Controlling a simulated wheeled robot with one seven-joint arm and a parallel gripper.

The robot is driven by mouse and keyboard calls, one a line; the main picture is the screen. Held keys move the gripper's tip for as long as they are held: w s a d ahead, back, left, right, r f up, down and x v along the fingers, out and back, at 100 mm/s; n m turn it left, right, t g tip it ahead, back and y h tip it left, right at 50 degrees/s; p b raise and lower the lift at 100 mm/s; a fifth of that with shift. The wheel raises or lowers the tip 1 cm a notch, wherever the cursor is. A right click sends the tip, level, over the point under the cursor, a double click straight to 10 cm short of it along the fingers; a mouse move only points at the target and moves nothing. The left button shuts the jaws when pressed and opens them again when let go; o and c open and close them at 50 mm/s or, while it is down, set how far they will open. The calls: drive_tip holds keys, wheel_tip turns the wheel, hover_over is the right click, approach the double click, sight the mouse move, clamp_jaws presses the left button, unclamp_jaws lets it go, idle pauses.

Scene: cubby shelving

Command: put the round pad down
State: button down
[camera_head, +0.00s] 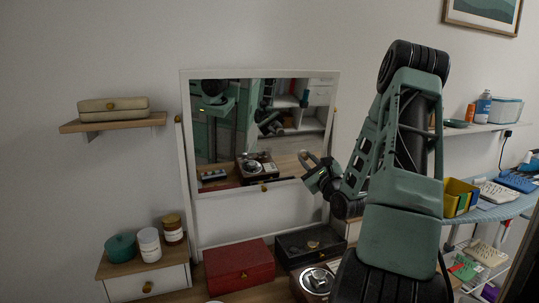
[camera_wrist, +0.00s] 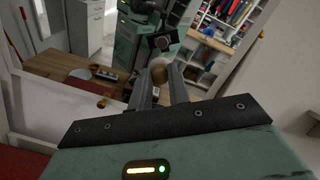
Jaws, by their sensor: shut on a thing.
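My gripper (camera_head: 309,164) is raised in front of the lower right part of the mirror in the head view. In the wrist view its two dark fingers are shut on a small, round, tan-brown pad (camera_wrist: 158,71). The pad is held at the fingertips, in the air and clear of the tabletop. In the head view the pad is too small to make out clearly against the mirror frame.
The tilting mirror (camera_head: 225,143) stands behind my gripper. Below are a red box (camera_head: 238,268), a black tray (camera_head: 300,255) with small items and a turntable-like device (camera_head: 316,280). Jars (camera_head: 149,246) stand at left. A wall shelf (camera_head: 113,123) holds a cream box (camera_head: 112,110).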

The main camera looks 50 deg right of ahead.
idle(0.3)
drive_tip(key=w+a+f+n+t+y, duration=0.1)
drive_tip(key=w+a+f+n+y, duration=0.15)
drive_tip(key=w+a+f, duration=0.45)
drive_tip(key=w+a+f+n+t+y, duration=0.15)
drive_tip(key=a+f+y, duration=0.25)
drive_tip(key=a+f, duration=0.65)
drive_tip(key=a+f+y, duration=0.1)
drive_tip(key=a+f, duration=0.2)
drive_tip(key=a, duration=0.8)
drive_tip(key=a+f+n+y, duration=0.1)
drive_tip(key=a+f, duration=0.3)
drive_tip(key=a, duration=0.7)
drive_tip(key=shift+w+a+f+n+y, duration=0.3)
drive_tip(key=shift+w+y, duration=0.15)
drive_tip(key=shift+y, duration=0.2)
